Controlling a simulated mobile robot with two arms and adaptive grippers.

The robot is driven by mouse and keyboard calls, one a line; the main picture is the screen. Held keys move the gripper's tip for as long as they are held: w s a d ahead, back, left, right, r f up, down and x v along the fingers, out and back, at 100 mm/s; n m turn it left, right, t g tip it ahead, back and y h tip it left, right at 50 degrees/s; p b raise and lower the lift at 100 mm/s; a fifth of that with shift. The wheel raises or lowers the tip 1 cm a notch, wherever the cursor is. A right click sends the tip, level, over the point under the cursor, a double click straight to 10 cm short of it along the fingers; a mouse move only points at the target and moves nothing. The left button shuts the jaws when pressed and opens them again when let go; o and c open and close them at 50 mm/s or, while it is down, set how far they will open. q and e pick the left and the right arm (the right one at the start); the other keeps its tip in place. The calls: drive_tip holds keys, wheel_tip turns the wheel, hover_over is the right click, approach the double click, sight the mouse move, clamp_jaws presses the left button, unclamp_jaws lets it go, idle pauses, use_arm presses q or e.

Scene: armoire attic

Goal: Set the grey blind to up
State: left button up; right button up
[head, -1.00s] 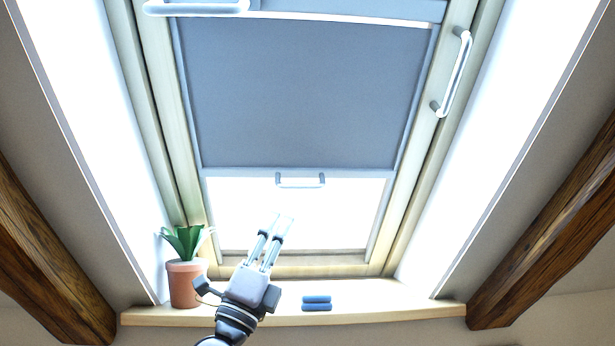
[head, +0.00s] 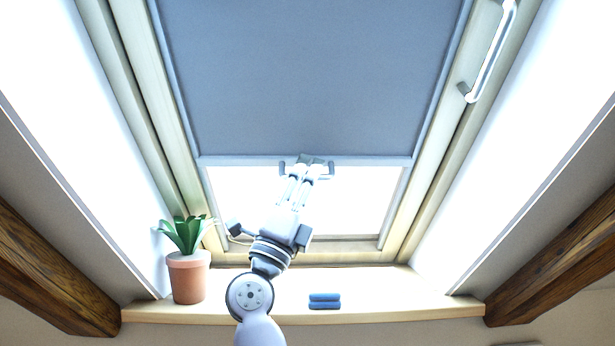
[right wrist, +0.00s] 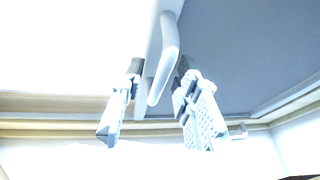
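The grey blind (head: 310,75) hangs over the upper part of the skylight, with bright glass bare below its bottom bar. A small grey handle (head: 283,170) sits on that bar, partly hidden by my right gripper (head: 311,168). In the right wrist view the handle (right wrist: 167,45) runs down between the two spread fingers of my right gripper (right wrist: 161,85). The fingers are open; I cannot tell whether either touches the handle. The blind (right wrist: 255,55) fills the upper right there. My left gripper is not in view.
A potted plant (head: 188,270) stands at the left end of the wooden sill (head: 400,304). Small blue items (head: 324,300) lie on the sill. A white bar handle (head: 490,50) is on the right window frame. Wooden beams (head: 560,260) flank the window.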

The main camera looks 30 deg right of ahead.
clamp_jaws()
idle(0.7)
